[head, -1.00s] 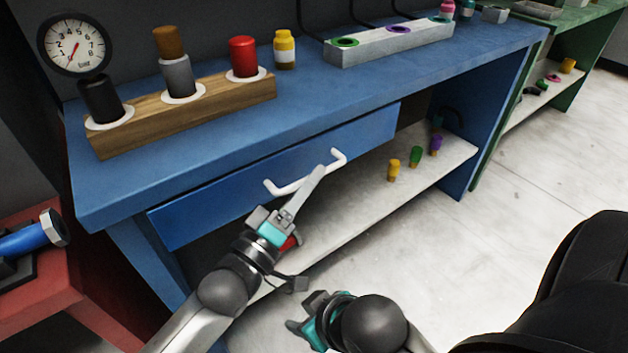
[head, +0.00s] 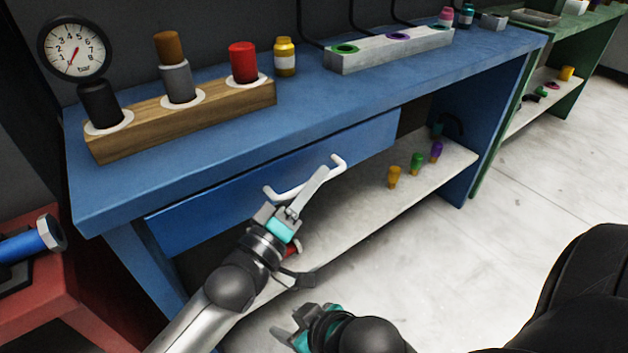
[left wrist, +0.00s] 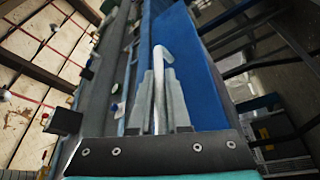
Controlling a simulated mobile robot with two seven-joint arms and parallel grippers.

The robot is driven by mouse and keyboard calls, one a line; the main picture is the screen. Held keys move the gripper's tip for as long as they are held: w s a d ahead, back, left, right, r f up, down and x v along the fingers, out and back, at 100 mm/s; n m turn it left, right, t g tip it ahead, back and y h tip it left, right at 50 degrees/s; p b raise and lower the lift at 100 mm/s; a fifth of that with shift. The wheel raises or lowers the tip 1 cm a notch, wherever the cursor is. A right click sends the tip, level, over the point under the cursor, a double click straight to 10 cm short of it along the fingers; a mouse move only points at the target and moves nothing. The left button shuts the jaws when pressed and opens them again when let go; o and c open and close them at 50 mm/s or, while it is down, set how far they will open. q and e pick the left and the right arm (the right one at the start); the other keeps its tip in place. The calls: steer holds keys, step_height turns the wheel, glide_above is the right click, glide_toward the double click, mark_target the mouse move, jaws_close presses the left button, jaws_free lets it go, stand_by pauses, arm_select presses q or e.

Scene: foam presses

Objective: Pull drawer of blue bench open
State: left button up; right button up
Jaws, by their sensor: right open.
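The blue bench (head: 172,180) has a blue drawer (head: 209,216) under its top, with a white bar handle (head: 285,195) on the front. The drawer front looks closed, close under the bench edge. My left gripper (head: 317,182) reaches the right part of the handle from below. In the left wrist view, the handle (left wrist: 159,85) stands between the two close-set fingers, which look shut on it. The blue drawer front (left wrist: 195,80) is to the right there. My right gripper (head: 290,327) is open and empty, low in the head view, apart from the bench.
On the bench stand a wooden block (head: 190,122) with cylinders, a yellow bottle (head: 285,57) and a grey holder strip (head: 385,52). The lower shelf (head: 345,215) carries small coloured pegs. A red table (head: 30,285) is at left.

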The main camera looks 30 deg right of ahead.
arm_select(q)
jaws_close()
stand_by(0.9)
arm_select(e)
steer(key=shift+s+d, duration=0.1)
